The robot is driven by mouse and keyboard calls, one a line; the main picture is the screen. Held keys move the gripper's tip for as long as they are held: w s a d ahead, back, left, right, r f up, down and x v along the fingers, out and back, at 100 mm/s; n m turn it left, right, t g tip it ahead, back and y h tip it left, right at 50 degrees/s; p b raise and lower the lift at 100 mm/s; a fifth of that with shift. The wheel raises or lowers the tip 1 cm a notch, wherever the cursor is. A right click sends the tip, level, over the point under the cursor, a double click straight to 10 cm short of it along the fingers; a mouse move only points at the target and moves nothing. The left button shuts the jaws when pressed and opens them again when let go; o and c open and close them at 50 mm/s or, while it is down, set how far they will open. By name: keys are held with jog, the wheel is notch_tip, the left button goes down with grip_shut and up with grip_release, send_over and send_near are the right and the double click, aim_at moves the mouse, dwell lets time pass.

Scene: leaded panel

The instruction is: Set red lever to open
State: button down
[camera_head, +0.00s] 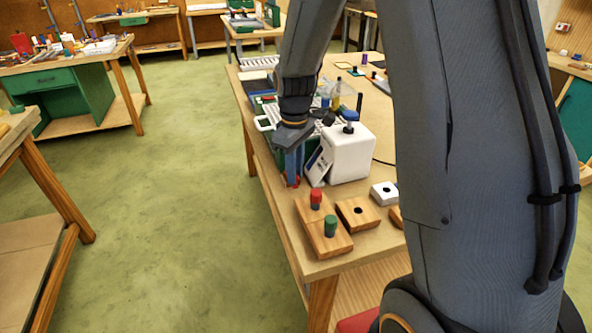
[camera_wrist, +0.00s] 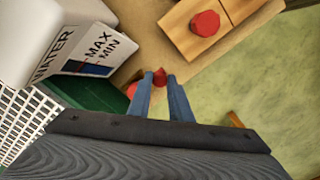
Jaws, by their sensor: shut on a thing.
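A small red lever (camera_wrist: 160,75) shows between my fingertips in the wrist view, at the table's edge beside a green case (camera_wrist: 95,92). Another red part (camera_wrist: 131,90) shows just left of the fingers. My gripper (camera_wrist: 160,84) points down with its blue fingers shut on the red lever. In the head view, my gripper (camera_head: 293,166) is at the table's left edge, left of the white water container, with bits of red at its fingertips. The fingers hide most of the lever, and I cannot tell its setting.
The white water container (camera_head: 352,155), with a blue knob and a MAX/MIN label, stands close right of my gripper. Wooden blocks with a red peg (camera_head: 316,199) and a green peg (camera_head: 330,226) lie nearer. A white grid rack (camera_wrist: 22,118) is beside the case. Open green floor lies left.

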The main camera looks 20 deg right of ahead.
jog(key=m, duration=0.1)
jog(key=a+m, duration=0.1)
jog(key=m, duration=0.1)
jog(key=shift+w+a+r, duration=0.1)
jog(key=shift+w+a, duration=0.1)
jog(key=m, duration=0.1)
jog(key=a+m, duration=0.1)
jog(key=m, duration=0.1)
jog(key=shift+w+a+m+p, duration=0.25)
jog(key=shift+w+m+p, duration=0.15)
jog(key=m, duration=0.1)
jog(key=w+a+m, duration=0.1)
jog(key=m, duration=0.2)
jog(key=shift+w+a, duration=0.2)
jog(key=shift+w, duration=0.1)
jog(key=shift+w+a+m, duration=0.15)
jog(key=shift+w+m, duration=0.2)
jog(key=shift+m, duration=0.5)
jog(key=shift+w+a+m, duration=0.1)
jog(key=shift+w+m, duration=0.25)
jog(key=shift+m, duration=0.5)
jog(key=c, duration=1.6)
grip_release()
